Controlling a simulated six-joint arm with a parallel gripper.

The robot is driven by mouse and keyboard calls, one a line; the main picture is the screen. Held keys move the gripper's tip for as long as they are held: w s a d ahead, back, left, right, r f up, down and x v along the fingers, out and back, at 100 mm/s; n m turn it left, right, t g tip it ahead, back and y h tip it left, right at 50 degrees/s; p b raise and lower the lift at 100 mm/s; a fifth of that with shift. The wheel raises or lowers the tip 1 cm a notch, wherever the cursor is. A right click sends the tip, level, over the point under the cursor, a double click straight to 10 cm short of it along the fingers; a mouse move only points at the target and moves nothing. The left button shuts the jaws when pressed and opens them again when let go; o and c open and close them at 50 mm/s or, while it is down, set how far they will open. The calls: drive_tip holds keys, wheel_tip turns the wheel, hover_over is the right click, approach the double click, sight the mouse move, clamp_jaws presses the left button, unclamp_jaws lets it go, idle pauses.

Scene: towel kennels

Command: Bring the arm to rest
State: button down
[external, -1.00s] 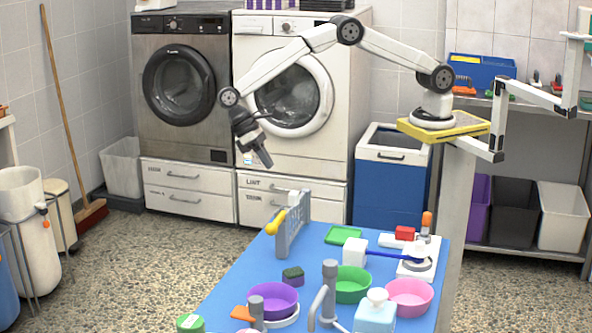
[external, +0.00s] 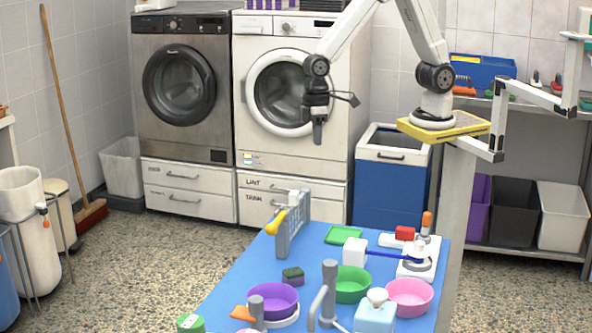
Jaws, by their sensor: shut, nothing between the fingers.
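My arm reaches up from its yellow base plate (external: 444,124) at the right and bends down on the left. My gripper (external: 317,140) points straight down in front of the white washing machine (external: 297,165). It is shut and empty, well above the blue table (external: 236,285) and apart from everything on it.
On the table stand a grey rack (external: 292,225) with a yellow-handled tool, a purple bowl (external: 272,299), a green bowl (external: 352,285), a pink bowl (external: 409,297) and a light blue bottle (external: 375,315). A blue bin (external: 390,185) stands behind. The air around my gripper is clear.

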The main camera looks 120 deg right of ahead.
drive_tip(key=s+n+t, duration=0.2)
drive_tip(key=s+n, duration=0.1)
drive_tip(key=s, duration=0.7)
drive_tip(key=shift+a+t+h, duration=0.15)
drive_tip(key=shift+t+h, duration=0.15)
drive_tip(key=shift+h, duration=0.1)
